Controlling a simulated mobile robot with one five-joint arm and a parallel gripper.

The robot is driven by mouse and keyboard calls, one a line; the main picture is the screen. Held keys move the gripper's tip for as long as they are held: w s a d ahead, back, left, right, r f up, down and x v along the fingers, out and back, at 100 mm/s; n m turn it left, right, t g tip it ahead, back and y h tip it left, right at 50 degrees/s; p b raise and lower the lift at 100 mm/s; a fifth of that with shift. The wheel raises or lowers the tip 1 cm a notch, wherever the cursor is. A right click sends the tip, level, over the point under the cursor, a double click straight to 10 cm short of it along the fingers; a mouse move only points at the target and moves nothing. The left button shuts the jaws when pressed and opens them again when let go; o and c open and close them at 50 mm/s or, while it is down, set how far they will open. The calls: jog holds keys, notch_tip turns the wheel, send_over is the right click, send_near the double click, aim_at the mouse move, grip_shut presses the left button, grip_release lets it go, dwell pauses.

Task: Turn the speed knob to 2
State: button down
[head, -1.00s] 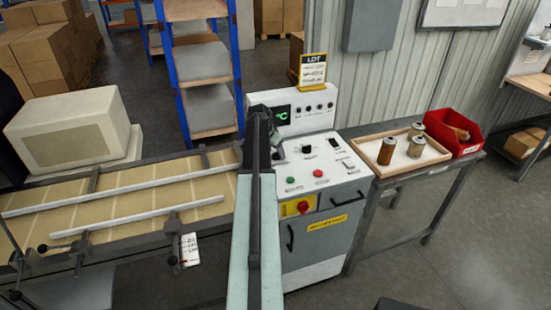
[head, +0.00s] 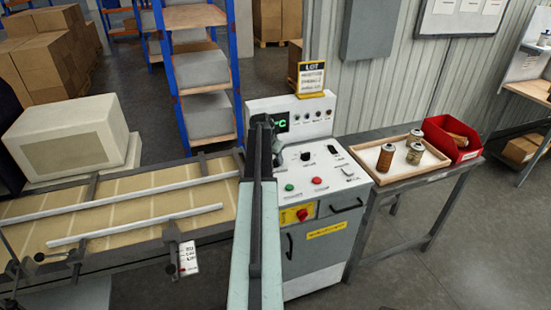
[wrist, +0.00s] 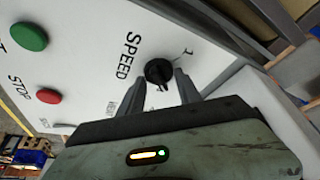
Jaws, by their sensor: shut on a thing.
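The speed knob (wrist: 157,70) is small, round and black on the white panel, beside the printed word SPEED in the wrist view. My gripper (wrist: 160,84) has one finger on each side of it and is shut on it. A printed mark shows just past the knob, but I cannot read the pointer's setting for certain. In the head view my gripper (head: 277,155) is low at the left part of the control panel (head: 345,180) and hides the speed knob.
A green button (head: 289,187) and a red button (head: 317,180) lie right of my gripper, with other black controls (head: 305,156) behind. A conveyor (head: 130,215) stands left. A tray (head: 440,160) with cartridges and a red bin (head: 450,140) stand on the right table.

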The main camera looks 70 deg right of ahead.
jog(key=c, duration=2.2)
grip_release()
jog(key=n+t, duration=0.1)
jog(key=n, duration=0.1)
jog(key=n+t, duration=0.1)
jog(key=n, duration=0.2)
jog(key=shift+a, duration=0.2)
jog(key=c, duration=2.2)
grip_release()
jog(key=shift+s+d+n+t+y, duration=0.1)
jog(key=shift+n+t+y, duration=0.25)
jog(key=shift+n, duration=0.9)
jog(key=shift+s+n+t+y, duration=0.15)
jog(key=shift+n+t, duration=0.4)
jog(key=shift+n, duration=0.7)
jog(key=c, duration=2.2)
grip_release()
jog(key=shift+w, duration=0.1)
jog(key=c, duration=2.2)
grip_release()
jog(key=c, duration=0.8)
grip_release()
jog(key=shift+c, duration=0.2)
